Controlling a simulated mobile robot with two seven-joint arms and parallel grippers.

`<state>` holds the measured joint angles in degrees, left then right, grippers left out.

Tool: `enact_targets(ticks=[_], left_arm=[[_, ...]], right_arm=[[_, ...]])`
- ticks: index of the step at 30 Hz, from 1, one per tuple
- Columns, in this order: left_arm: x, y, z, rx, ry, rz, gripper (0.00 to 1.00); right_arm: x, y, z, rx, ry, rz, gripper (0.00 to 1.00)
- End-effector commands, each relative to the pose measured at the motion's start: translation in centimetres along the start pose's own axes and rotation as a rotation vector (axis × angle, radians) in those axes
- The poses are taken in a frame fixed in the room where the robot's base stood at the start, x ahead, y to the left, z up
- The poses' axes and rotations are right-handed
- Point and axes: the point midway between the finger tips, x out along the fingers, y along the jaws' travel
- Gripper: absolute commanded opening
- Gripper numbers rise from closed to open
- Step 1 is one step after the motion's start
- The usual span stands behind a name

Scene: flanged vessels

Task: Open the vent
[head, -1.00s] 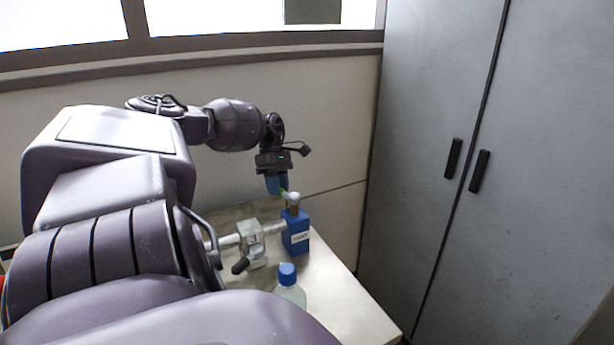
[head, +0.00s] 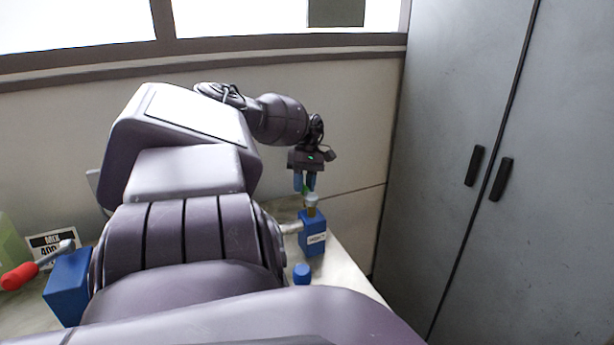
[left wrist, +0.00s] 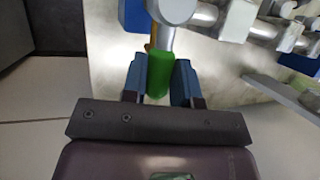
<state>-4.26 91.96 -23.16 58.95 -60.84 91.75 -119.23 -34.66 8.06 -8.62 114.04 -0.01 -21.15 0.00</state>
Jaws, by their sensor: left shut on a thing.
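The vent valve has a blue block (head: 313,240) with a white label whose text is too small to read surely. A brass neck and a pale round hub (head: 311,199) top it. A green lever (left wrist: 158,76) sticks out from the hub; in the head view only a bit of it shows. My left gripper (head: 304,183) is above and just behind the hub. In the left wrist view its two blue fingers (left wrist: 159,80) sit on either side of the green lever and are shut on it. My right gripper is not in view.
A red-handled valve (head: 20,275) and a blue block (head: 68,287) are at the left. Pipework (left wrist: 265,28) runs beside the vent. A grey cabinet (head: 500,110) closes off the right.

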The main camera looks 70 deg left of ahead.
Motion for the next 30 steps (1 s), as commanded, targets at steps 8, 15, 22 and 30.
enact_targets(ticks=[8, 15, 22, 30], left_arm=[[-0.1, 0.0, 0.0, 0.009, 0.004, -0.002, 0.00], [0.0, 0.0, 0.0, 0.006, 0.002, -0.001, 0.52], [-0.1, 0.0, 0.0, 0.004, 0.002, -0.001, 0.52], [-3.2, 0.2, 0.0, 0.003, 0.004, 0.003, 0.52]], right_arm=[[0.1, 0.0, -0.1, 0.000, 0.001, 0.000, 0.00], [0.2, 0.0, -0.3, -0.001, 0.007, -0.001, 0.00], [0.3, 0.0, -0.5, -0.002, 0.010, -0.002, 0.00], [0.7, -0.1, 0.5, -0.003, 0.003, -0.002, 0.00]])
